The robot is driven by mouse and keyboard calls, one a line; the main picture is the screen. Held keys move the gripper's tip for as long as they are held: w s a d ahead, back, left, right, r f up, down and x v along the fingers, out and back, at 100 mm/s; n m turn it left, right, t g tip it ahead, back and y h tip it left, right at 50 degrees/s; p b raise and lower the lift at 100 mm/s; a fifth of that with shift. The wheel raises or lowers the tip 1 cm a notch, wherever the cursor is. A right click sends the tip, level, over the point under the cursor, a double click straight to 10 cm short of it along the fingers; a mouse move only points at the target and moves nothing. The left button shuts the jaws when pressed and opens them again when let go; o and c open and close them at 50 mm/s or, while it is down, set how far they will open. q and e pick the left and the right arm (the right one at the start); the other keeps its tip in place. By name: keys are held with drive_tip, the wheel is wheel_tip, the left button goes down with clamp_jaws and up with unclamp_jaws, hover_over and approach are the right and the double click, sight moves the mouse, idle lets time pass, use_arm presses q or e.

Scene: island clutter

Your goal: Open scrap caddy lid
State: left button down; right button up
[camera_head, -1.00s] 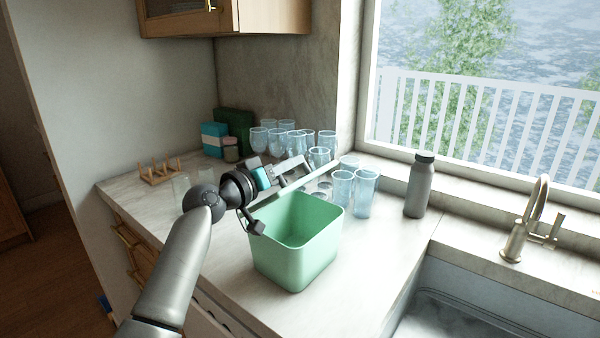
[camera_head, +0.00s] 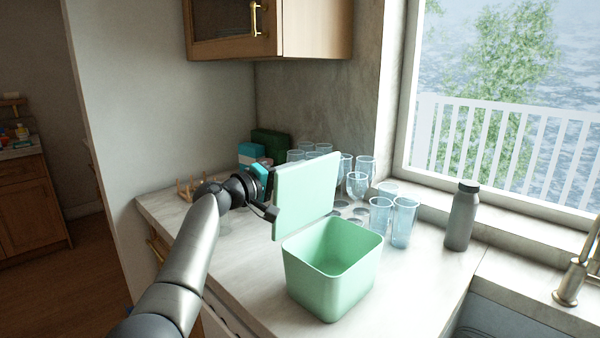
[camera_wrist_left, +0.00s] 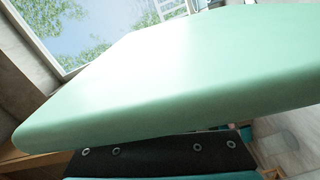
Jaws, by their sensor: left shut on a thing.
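The scrap caddy (camera_head: 330,285) is a mint-green square bin on the counter, and its mouth is uncovered, showing an empty inside. Its flat mint-green lid (camera_head: 308,195) stands nearly upright along the caddy's back-left rim. Whether lid and rim touch is hard to tell. My left gripper (camera_head: 271,193) is at the lid's left edge, shut on it; the lid hides part of the fingers. In the left wrist view the lid (camera_wrist_left: 170,75) fills most of the picture, above a dark gripper part. My right gripper is not in view.
Several clear glasses (camera_head: 405,222) stand behind and right of the caddy. A grey bottle (camera_head: 461,220) stands by the window, near the brass faucet (camera_head: 578,265) and sink. A wooden peg rack (camera_head: 190,188) sits at the back left.

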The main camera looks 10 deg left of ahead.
use_arm(q)
drive_tip(key=shift+w+a+f+n, duration=0.2)
drive_tip(key=shift+a+n, duration=0.05)
drive_tip(key=shift+n, duration=0.05)
drive_tip(key=shift+f, duration=0.1)
drive_tip(key=c, duration=0.8)
unclamp_jaws()
drive_tip(key=shift+c, duration=0.2)
drive_tip(key=shift+a, duration=0.1)
drive_tip(key=p+v, duration=0.1)
drive_tip(key=v, duration=1.4)
drive_tip(key=shift+s, duration=0.1)
